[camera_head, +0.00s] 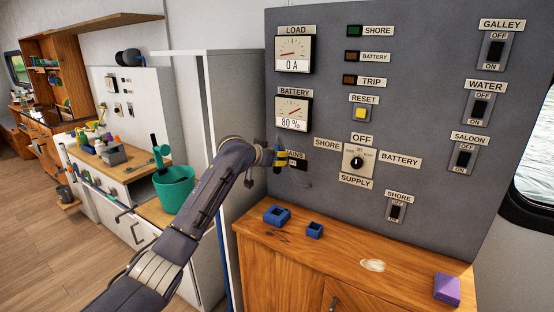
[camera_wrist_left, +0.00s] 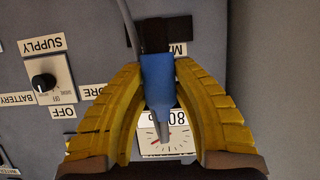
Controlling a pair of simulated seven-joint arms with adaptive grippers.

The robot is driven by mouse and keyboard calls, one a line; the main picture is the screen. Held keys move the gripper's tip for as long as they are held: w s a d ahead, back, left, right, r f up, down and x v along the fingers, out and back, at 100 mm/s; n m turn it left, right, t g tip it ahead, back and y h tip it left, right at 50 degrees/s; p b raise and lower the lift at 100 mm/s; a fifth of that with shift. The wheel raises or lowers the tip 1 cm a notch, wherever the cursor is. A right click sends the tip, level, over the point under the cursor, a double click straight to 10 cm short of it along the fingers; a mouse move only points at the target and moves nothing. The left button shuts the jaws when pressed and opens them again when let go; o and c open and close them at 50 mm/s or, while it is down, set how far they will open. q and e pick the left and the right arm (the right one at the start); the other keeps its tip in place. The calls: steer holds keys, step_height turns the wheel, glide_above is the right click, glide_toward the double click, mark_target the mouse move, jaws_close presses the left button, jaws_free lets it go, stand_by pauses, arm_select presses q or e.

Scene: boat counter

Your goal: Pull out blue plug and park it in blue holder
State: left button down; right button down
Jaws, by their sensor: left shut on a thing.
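In the head view my left gripper (camera_head: 280,157) is at the dark panel, in front of the MAINS label. In the left wrist view its yellow fingers (camera_wrist_left: 160,75) are closed on both sides of the blue plug (camera_wrist_left: 158,82). A grey tip shows at one end of the plug, and a black part and a grey cable (camera_wrist_left: 127,20) at the other. I cannot tell whether the plug is still seated in the black socket (camera_wrist_left: 178,30) behind it. A larger blue holder (camera_head: 277,215) and a smaller blue holder (camera_head: 314,230) stand on the wooden counter. My right gripper is not in view.
The panel (camera_head: 430,130) carries gauges, switches and a rotary knob (camera_head: 357,161). A purple block (camera_head: 447,288) stands at the counter's right front, with a pale oval patch (camera_head: 372,265) nearer the middle. A green bin (camera_head: 173,188) stands left of the arm.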

mark_target(277, 145)
arm_select(q)
steer(key=shift+r, duration=0.25)
steer(key=shift+r, duration=2.45)
